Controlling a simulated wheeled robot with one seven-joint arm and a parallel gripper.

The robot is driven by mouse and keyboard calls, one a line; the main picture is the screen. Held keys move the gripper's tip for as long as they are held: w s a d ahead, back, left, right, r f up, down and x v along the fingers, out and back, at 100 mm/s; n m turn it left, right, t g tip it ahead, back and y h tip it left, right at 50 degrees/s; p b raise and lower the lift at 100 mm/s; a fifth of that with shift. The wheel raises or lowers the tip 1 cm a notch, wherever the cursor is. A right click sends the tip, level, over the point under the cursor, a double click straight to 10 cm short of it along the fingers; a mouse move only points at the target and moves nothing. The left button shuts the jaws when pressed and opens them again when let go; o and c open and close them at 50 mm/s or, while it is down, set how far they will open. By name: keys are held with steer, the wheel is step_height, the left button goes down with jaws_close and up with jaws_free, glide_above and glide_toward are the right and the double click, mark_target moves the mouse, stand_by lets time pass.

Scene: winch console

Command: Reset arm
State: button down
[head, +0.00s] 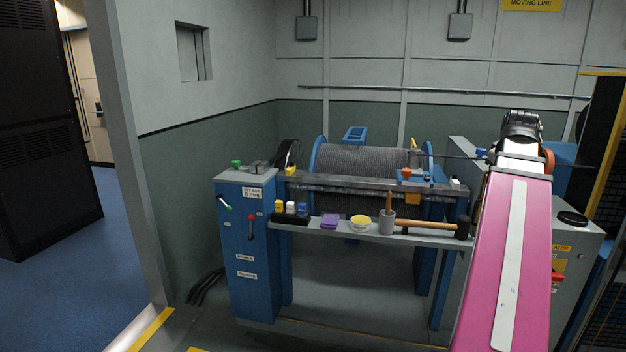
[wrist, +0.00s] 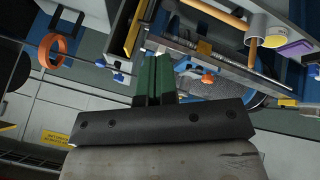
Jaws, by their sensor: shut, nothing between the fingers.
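My arm, pink with a white stripe, reaches up and forward on the right of the head view, in front of the right end of the winch console. My gripper (wrist: 153,58) shows in the wrist view as two green fingers pressed together, with nothing between them. The fingers appear in front of the console's rail and shelf, apparently apart from them; the exact gap cannot be told. In the head view the fingers are hidden behind the arm. The wrist view shows the room upside down.
The blue console (head: 248,260) has levers and a cable drum (head: 370,162) behind. A grey cabinet (head: 582,240) stands right.

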steer(key=w+a+f+m+g+y, duration=0.1)
steer(key=w+a+f, duration=0.2)
steer(key=a+f, duration=0.8)
steer(key=w+a+f+m+g+y, duration=0.1)
steer(key=w+a+f+g, duration=0.15)
steer(key=a+f, duration=0.8)
steer(key=s+a+f, duration=0.2)
steer(key=a+f, duration=0.2)
steer(key=f, duration=0.4)
steer(key=s+a+f+g, duration=0.1)
steer(key=s+a+f, duration=0.2)
steer(key=f, duration=0.5)
steer(key=s+a+f+m+g, duration=0.1)
steer(key=s+a+f, duration=0.1)
steer(key=a+f, duration=0.4)
step_height(320, 180, down, 3)
steer(key=shift+s+r+y, duration=0.1)
steer(key=shift+s+y, duration=0.15)
steer(key=shift+y, duration=0.05)
